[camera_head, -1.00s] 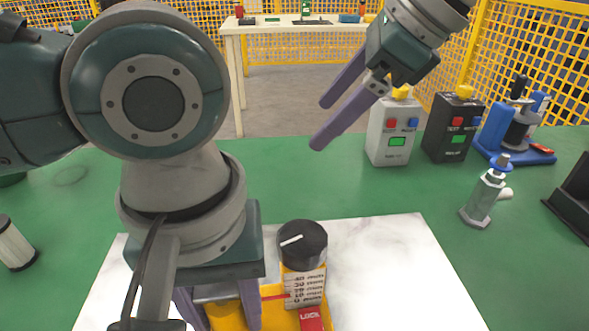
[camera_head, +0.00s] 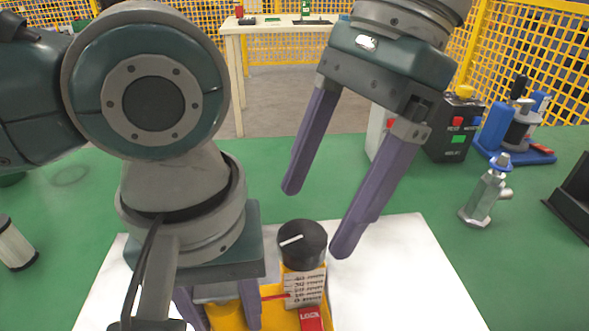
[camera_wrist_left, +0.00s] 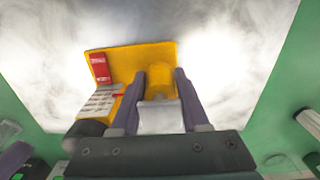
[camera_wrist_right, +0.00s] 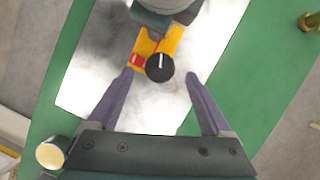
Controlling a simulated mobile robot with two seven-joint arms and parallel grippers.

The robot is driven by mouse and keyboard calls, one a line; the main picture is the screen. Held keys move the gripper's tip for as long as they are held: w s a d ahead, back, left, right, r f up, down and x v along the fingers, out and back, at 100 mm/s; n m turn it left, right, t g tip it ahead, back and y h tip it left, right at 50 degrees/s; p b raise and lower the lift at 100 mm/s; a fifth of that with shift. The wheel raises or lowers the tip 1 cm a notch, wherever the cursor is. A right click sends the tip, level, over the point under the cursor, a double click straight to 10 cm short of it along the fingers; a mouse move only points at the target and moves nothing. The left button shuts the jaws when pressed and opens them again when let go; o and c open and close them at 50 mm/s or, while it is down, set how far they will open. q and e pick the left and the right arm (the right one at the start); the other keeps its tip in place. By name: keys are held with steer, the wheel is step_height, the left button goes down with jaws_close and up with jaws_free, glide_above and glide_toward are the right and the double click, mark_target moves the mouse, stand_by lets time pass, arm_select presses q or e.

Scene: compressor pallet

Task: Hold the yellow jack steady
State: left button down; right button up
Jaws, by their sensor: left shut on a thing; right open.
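The yellow jack (camera_head: 288,273) stands on a white marbled board (camera_head: 410,270). It has a black knob (camera_head: 303,243) with a white line, a scale plate in mm (camera_head: 305,288) and a red lock tab (camera_head: 311,318). My left gripper (camera_head: 222,312) is shut on the jack; in the left wrist view its fingers (camera_wrist_left: 158,88) sit on both sides of the jack's yellow round part. My right gripper (camera_head: 317,222) is open and empty above the knob, its fingers apart. In the right wrist view the knob (camera_wrist_right: 159,67) lies ahead, between the fingertips (camera_wrist_right: 160,80) and beyond them.
On the green table, a grey box (camera_head: 378,137) and a black box (camera_head: 452,128) with buttons stand at the back right. A blue device (camera_head: 518,130), a small metal bottle-like part (camera_head: 486,195) and a black holder (camera_head: 574,200) are further right.

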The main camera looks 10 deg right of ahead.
mark_target(302, 236)
steer(key=shift+x, duration=1.65)
steer(key=shift+c, duration=0.3)
jaws_close()
steer(key=shift+m, duration=0.3)
steer(key=m+t, duration=0.1)
steer(key=m, duration=0.2)
steer(key=m+t, duration=0.1)
steer(key=m, duration=0.2)
steer(key=shift+s+t, duration=0.2)
steer(key=shift+t, duration=0.2)
steer(key=m, duration=0.2)
steer(key=m+t, duration=0.1)
steer(key=m, duration=0.1)
steer(key=shift+s+m+t, duration=0.1)
steer(key=shift+m+t, duration=0.2)
steer(key=shift+m, duration=0.1)
steer(key=shift+m+t+h, duration=0.3)
steer(key=shift+m+h, duration=0.3)
steer(key=shift+m, duration=0.6)
steer(key=shift+a+m, duration=0.1)
steer(key=shift+m, duration=0.2)
